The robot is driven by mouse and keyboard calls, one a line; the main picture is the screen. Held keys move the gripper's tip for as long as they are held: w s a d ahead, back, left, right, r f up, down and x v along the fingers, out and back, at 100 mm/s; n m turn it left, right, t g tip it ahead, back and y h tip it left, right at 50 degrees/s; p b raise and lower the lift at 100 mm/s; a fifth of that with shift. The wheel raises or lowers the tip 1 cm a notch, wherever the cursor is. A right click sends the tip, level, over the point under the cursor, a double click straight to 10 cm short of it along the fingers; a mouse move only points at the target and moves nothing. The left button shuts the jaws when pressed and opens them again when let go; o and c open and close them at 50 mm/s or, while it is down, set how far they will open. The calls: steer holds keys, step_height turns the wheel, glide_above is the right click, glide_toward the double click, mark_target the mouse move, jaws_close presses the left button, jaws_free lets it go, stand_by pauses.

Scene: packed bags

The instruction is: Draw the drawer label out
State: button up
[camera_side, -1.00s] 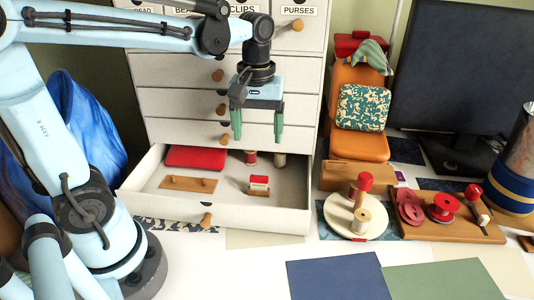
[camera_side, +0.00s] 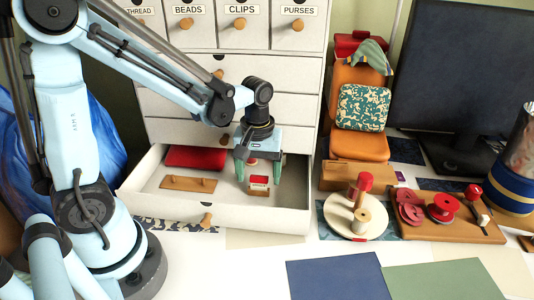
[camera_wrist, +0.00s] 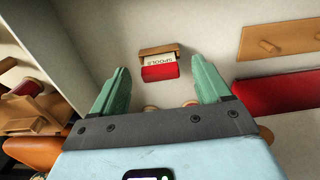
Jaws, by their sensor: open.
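The drawer label (camera_side: 258,180) is a small white card with a red tab, standing in a wooden holder (camera_side: 257,193) inside the open drawer (camera_side: 259,217). In the wrist view, the label (camera_wrist: 160,68) reads "SPOOLS" and its holder (camera_wrist: 160,49) lies beyond it. My gripper (camera_side: 259,174) is inside the drawer space, pointing down, with its green fingers apart on either side of the label. The wrist view shows my gripper (camera_wrist: 162,72) open and empty, with the label between and ahead of the fingertips, apart from both.
Spools stand behind the label, partly hidden by my gripper. The drawer's walls surround this space. A round white stand (camera_side: 355,220) and wooden board (camera_side: 450,217) are outside, right.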

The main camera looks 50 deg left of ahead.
mark_target(259, 177)
steer(key=shift+f, duration=0.15)
steer(key=c, duration=1.1)
steer(key=shift+r, duration=1.7)
